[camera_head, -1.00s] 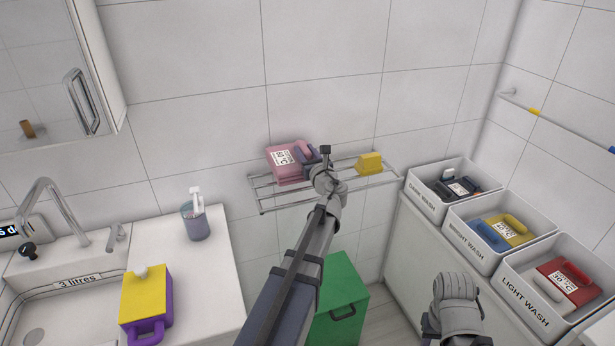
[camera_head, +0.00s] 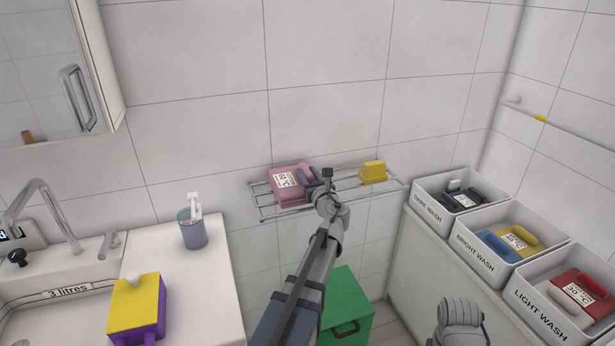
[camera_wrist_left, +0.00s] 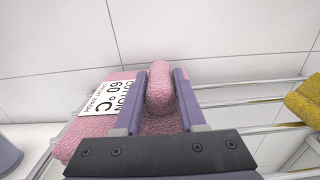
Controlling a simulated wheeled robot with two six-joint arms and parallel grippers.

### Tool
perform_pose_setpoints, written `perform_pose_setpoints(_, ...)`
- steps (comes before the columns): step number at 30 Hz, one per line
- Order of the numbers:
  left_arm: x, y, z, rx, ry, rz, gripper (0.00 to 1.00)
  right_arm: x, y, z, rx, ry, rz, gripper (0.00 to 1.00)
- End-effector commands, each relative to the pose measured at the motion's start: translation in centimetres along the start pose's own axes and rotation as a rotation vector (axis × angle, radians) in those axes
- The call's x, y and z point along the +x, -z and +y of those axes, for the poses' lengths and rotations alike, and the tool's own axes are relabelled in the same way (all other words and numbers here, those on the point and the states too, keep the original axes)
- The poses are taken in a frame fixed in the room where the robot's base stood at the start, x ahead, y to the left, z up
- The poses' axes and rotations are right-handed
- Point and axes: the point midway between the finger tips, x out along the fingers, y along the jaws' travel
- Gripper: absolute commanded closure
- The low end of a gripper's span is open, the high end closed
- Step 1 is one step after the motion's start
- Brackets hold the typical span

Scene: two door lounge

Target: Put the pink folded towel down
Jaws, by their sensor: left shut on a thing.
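The pink folded towel (camera_head: 286,187) is at the left part of the wall rack, with a white label facing out. My left gripper (camera_head: 313,182) is shut on the towel's raised pink grip; in the left wrist view the grip (camera_wrist_left: 160,88) sits between the two fingers. The towel (camera_wrist_left: 155,123) is level and at the rack's rails, but whether its underside touches them is hidden. My right gripper is not visible; only a grey part of my right arm shows at the bottom right.
The metal rack (camera_head: 266,213) has bare rails between the towel and a yellow block (camera_head: 373,172). Labelled wash bins (camera_head: 437,214) stand at the right. A green bin (camera_head: 348,300) is below. A cup (camera_head: 192,232) and a yellow-purple box (camera_head: 136,307) are on the left counter.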

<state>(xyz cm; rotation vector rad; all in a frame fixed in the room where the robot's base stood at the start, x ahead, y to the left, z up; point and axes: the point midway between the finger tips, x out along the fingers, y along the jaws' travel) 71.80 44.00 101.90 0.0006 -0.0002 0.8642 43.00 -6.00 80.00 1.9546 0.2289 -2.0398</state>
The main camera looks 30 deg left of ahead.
Motion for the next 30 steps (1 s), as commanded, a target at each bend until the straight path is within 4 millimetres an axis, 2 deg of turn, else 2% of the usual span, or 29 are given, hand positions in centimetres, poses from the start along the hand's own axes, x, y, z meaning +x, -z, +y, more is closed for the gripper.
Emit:
perform_pose_setpoints(3,0.0,0.4,0.0,0.001,0.0,-0.001,1.0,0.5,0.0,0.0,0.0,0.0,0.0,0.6)
perform_pose_setpoints(4,0.0,0.3,0.0,0.0,0.0,0.0,0.57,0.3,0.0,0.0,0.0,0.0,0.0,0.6)
perform_pose_setpoints(11,0.0,0.2,0.0,0.0,0.0,0.0,0.31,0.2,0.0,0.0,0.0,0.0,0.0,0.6)
perform_pose_setpoints(21,0.0,-0.3,0.0,0.0,0.0,0.0,0.3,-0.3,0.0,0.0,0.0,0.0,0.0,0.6)
perform_pose_setpoints(30,-6.0,0.0,0.2,0.0,0.003,0.0,0.3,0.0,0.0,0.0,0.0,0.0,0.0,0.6)
